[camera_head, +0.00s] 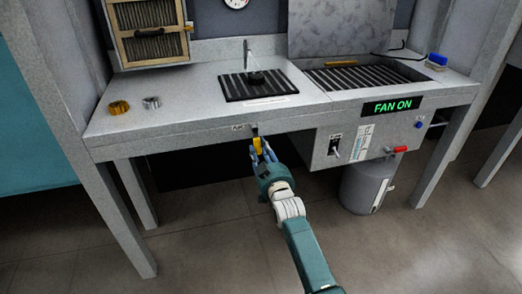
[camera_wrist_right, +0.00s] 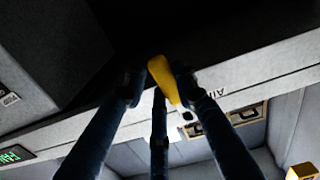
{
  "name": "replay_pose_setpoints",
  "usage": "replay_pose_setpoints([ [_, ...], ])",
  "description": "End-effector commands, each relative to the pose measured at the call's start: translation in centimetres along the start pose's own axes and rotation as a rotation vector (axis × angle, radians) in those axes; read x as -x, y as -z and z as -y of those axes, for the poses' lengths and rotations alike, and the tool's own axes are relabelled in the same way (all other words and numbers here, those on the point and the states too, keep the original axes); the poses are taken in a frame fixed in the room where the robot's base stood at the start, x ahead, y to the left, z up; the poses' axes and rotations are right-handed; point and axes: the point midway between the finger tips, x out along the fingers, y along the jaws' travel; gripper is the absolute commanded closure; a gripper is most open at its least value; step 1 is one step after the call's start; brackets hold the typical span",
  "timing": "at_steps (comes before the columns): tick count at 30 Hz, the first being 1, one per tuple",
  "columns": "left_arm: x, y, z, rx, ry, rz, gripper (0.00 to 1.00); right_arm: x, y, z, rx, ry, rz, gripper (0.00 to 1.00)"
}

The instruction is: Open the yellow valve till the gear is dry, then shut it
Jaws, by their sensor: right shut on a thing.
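The yellow valve (camera_head: 257,143) is a small lever under the front edge of the bench, just below the "AIR" label. In the head view its handle points roughly down. My right gripper (camera_head: 264,152) is shut on it, with fingers on both sides of the handle. The wrist view shows the yellow handle (camera_wrist_right: 162,80) between the fingertips of my right gripper (camera_wrist_right: 158,90). A small dark gear (camera_head: 256,77) lies on the striped black grate (camera_head: 234,88) under a thin nozzle (camera_head: 246,52). I cannot tell whether it is wet. My left gripper is out of view.
A lit "FAN ON" sign (camera_head: 391,106) is on the bench front at right. A switch (camera_head: 334,147) and a red handle (camera_head: 399,149) sit below it. A gold ring (camera_head: 119,107) and a silver ring (camera_head: 152,102) lie on the bench's left. A grey bin (camera_head: 365,187) stands below.

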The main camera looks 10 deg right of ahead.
Motion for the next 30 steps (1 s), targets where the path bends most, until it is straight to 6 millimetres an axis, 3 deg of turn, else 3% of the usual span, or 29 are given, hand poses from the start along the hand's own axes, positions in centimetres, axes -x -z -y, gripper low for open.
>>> replay_pose_setpoints([
  [1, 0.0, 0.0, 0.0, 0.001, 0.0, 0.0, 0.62, 0.1, -0.2, 0.0, 0.001, 0.0, 0.005, 0.66],
  [3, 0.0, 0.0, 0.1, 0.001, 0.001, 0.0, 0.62, 0.1, -0.2, 0.0, 0.001, 0.0, 0.004, 0.52],
  [12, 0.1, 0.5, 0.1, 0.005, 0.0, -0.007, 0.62, 0.1, -0.1, 0.0, 0.002, 0.0, 0.002, 0.52],
  [16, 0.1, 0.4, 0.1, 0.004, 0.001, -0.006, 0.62, 1.0, -0.2, 0.0, 0.002, 0.0, 0.002, 0.52],
  [30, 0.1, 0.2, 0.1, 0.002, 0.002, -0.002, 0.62, 10.1, -0.2, 0.0, 0.001, 0.0, 0.003, 0.52],
])
